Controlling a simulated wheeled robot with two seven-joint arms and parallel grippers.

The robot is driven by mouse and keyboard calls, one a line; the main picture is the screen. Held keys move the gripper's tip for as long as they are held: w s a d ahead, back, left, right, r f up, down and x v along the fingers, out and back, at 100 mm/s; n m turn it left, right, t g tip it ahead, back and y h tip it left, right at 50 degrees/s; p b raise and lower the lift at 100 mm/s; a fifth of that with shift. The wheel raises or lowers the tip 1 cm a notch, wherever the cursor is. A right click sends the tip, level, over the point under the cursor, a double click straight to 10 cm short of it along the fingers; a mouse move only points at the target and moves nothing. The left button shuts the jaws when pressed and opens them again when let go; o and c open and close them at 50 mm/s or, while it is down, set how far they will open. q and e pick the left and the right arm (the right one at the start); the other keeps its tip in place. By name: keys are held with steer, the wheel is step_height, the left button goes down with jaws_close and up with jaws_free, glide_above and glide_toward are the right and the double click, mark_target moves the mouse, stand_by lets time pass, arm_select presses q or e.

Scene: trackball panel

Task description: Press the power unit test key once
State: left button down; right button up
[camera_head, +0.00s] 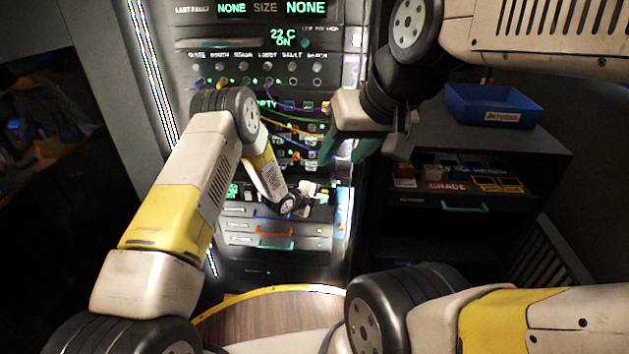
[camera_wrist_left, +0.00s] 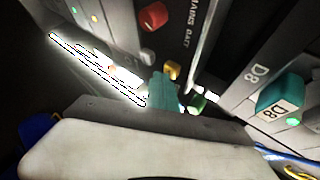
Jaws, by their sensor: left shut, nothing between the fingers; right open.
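The power unit face (camera_wrist_left: 205,45) fills the upper middle of the left wrist view, with "MAINS BATT" lettering, a red knob (camera_wrist_left: 153,16) and an orange knob (camera_wrist_left: 172,70). A small green-lit part (camera_wrist_left: 196,104) shows lower down; no label marks any of these as the test key. My left gripper (camera_wrist_left: 165,92) is shut and empty, its teal fingertips close to the panel beside the green part; I cannot tell if they touch. In the head view my left gripper (camera_head: 312,190) is at the rack's lower right. My right gripper (camera_head: 347,148) is open and empty above it.
Coloured cables (camera_head: 285,125) cross the rack above my left wrist. Drawers with blue, red (camera_head: 273,231) and teal handles lie below it. A teal D8 block (camera_wrist_left: 280,97) is at the right of the wrist view. A blue bin (camera_head: 490,105) stands on the right cabinet.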

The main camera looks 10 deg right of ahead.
arm_select(q)
steer(key=shift+s+a, duration=0.2)
steer(key=shift+s, duration=0.4)
steer(key=shift+s, duration=0.1)
steer(key=s, duration=0.2)
steer(key=s+a, duration=0.1)
steer(key=s, duration=0.1)
steer(key=shift+s+a, duration=0.2)
steer(key=shift+s, duration=0.1)
stand_by(0.3)
